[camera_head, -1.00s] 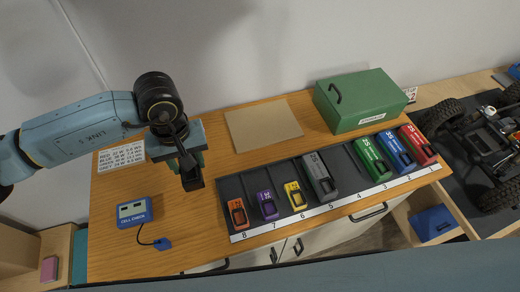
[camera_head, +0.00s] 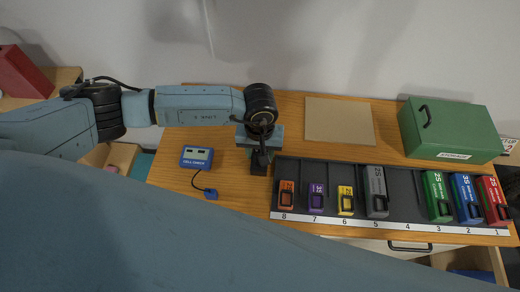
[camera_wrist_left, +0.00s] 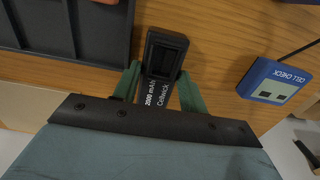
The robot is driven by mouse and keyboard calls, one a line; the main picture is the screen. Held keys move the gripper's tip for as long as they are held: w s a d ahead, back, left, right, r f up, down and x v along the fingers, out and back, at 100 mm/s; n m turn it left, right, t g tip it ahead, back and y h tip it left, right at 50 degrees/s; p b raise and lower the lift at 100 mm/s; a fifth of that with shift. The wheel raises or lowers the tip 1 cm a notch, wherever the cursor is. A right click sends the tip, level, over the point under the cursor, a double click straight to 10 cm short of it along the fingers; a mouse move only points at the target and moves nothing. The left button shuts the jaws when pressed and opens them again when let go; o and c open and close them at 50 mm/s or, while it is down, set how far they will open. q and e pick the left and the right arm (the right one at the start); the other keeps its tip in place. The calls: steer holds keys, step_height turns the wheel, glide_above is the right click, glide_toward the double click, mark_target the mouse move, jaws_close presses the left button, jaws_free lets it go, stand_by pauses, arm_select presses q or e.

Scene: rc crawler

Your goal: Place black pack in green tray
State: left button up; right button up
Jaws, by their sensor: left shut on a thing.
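My left gripper (camera_head: 259,160) is shut on the black pack (camera_head: 258,168), just left of the slotted dark rack in the head view. In the left wrist view the black pack (camera_wrist_left: 164,56) sits between the green fingers of the gripper (camera_wrist_left: 160,85), with "2000 mAh" lettering on its side. Its far end points away from the wrist. Whether it touches the bench, I cannot tell. A teal-green patch (camera_head: 143,165) shows left of the bench, mostly hidden; I cannot tell whether it is the green tray. My right gripper is not in view.
The rack (camera_head: 404,208) holds several coloured packs, with slot 4 empty. A green storage box (camera_head: 450,130) stands at the back right. A blue cell checker (camera_head: 197,157) lies left of the gripper. A tan mat (camera_head: 340,120) lies bare behind the rack. A red case (camera_head: 22,73) stands far left.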

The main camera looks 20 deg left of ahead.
arm_select(q)
steer(key=shift+f, duration=0.1)
steer(key=o, duration=0.7)
steer(key=shift+f, duration=0.1)
steer(key=o, duration=0.5)
steer(key=shift+r, duration=0.2)
